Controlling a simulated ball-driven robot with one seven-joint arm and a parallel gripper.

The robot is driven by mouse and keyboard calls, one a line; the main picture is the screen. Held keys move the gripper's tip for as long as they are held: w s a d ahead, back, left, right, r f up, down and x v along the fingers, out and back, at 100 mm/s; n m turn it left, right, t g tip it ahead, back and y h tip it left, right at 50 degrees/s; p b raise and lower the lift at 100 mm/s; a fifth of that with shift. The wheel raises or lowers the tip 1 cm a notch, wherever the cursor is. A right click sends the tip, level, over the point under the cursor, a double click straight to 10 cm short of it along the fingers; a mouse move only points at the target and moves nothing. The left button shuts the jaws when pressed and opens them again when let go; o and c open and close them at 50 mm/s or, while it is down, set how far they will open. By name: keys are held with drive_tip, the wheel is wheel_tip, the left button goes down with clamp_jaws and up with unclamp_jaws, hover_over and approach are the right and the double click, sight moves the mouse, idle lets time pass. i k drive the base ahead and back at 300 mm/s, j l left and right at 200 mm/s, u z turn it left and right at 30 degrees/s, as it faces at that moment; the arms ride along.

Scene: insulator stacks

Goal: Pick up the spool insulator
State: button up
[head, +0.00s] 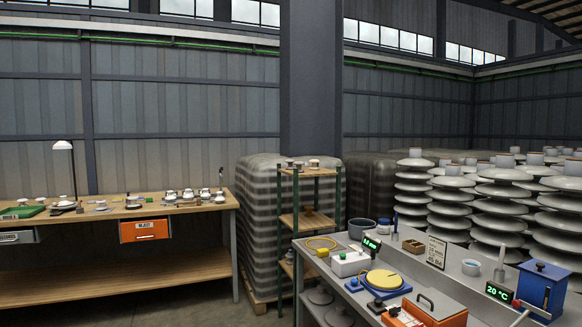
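Several small white insulators (188,195) stand in a group toward the right end of the wooden workbench (130,211) at the left. Other small whitish pieces (101,205) lie further left on the same bench. A few small pieces (314,163) also sit on the top shelf of the green-framed rack (308,222). All of these are too small and far to tell which one is the spool insulator. My gripper is not in view.
A metal table (460,288) at the front right carries a yellow round device (383,279), an orange box (435,305) and a blue box (543,285). Tall grey insulator stacks (413,190) stand behind it. Wrapped pallets (262,215) stand behind the rack. Floor shows between bench and rack.

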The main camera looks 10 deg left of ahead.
sight(290, 162)
drive_tip(key=i+j+u, duration=0.35)
drive_tip(key=i, duration=0.15)
drive_tip(key=i+j+u, duration=0.3)
drive_tip(key=i, duration=0.2)
drive_tip(key=i+u, duration=0.35)
drive_tip(key=i, duration=0.15)
drive_tip(key=i+u, duration=0.1)
drive_tip(key=i, duration=1.8)
